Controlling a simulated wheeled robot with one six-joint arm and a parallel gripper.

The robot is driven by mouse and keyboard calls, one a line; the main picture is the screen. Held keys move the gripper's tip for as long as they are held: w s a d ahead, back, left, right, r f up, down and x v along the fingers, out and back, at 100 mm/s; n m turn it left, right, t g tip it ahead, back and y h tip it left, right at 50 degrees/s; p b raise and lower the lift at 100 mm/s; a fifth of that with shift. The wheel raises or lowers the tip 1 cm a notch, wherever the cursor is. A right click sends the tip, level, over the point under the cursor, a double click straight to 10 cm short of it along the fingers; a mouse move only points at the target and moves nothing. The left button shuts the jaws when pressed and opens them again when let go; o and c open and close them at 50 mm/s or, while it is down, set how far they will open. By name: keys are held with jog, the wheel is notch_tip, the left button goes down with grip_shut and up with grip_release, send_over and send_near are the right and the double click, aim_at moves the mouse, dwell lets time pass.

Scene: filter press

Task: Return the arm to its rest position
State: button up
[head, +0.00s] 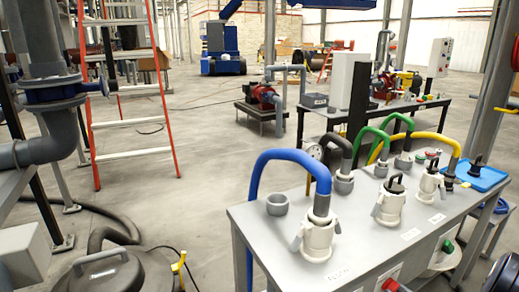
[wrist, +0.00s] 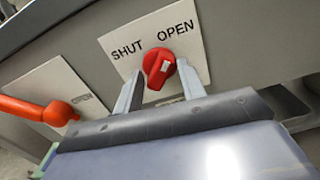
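In the wrist view my gripper (wrist: 160,72) is open. Its two grey fingers stand on either side of a red rotary knob (wrist: 158,70), with a small gap showing at each side; I cannot tell whether the tips reach past its face. The knob has a white mark and sits on a white plate (wrist: 118,42) lettered SHUT and OPEN. Its mark points up and to the right, towards OPEN. The gripper holds nothing. My arm and gripper do not show in the head view.
An orange-red lever (wrist: 38,108) on another plate is close to the left of my gripper. In the head view, a grey bench (head: 258,232) carries hose couplings and a blue hose (head: 290,155). A red ladder (head: 163,95) stands left. Open floor (head: 205,190) lies between them.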

jog(key=n+b, duration=0.1)
jog(key=n, duration=0.2)
jog(key=s+n+b, duration=0.1)
jog(key=n+b, duration=0.1)
jog(key=n, duration=0.1)
jog(key=n+b, duration=0.2)
jog(key=n, duration=0.2)
jog(key=shift+s+d+r, duration=0.1)
jog(key=shift+s+d, duration=0.1)
jog(key=shift+d, duration=0.2)
jog(key=shift+s, duration=0.2)
jog(key=shift+a, duration=0.1)
